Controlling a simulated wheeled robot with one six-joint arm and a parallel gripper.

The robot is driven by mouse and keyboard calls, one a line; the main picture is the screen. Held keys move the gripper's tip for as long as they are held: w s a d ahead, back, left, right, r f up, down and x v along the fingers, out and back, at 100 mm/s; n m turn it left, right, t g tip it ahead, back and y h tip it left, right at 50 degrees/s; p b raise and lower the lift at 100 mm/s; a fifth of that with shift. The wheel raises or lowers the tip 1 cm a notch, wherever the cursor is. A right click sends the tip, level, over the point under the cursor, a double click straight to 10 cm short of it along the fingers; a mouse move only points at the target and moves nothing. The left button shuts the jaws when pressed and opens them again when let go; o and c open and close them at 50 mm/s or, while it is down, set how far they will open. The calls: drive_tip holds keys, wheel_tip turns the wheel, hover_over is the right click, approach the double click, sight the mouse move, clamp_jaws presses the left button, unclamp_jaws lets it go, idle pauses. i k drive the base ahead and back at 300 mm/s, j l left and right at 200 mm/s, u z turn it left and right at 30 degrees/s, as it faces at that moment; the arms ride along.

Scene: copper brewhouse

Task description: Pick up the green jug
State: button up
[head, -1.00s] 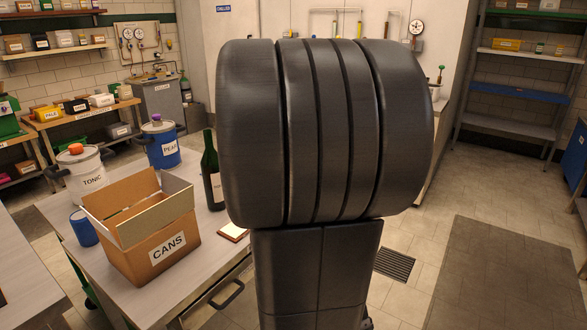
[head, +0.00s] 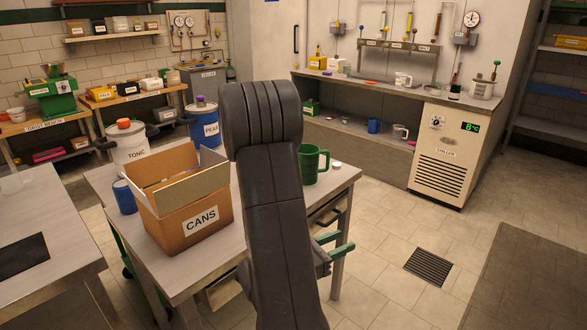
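The green jug (head: 313,163) stands upright near the far right corner of the grey table (head: 120,180), its handle toward the right. My arm's dark links stand just left of it in the head view and may cover a little of its left side. My gripper (head: 340,242) shows partly from behind my arm, low and nearer than the jug, beside the table's right edge. Its two green fingers point right with a gap between them and nothing visible in it. Most of its body is hidden.
On the table stand an open CANS box (head: 188,228), a blue cup (head: 124,197), a TONIC tub (head: 128,148) and a blue PEAR tub (head: 204,127). A small white item (head: 336,165) lies right of the jug. A chiller (head: 446,152) stands behind; floor at right is clear.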

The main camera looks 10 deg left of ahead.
sight(312, 164)
drive_tip(key=i+l+u, duration=0.15)
drive_tip(key=u, duration=0.25)
drive_tip(key=i+l+u, duration=0.1)
drive_tip(key=u, duration=0.25)
drive_tip(key=i+l+u, duration=0.1)
drive_tip(key=l+u, duration=0.3)
drive_tip(key=i+l+u, duration=0.1)
drive_tip(key=u, duration=0.25)
drive_tip(key=i+l+u, duration=0.1)
drive_tip(key=l, duration=0.6)
drive_tip(key=l+u, duration=0.1)
drive_tip(key=l, duration=0.65)
drive_tip(key=i, duration=0.05)
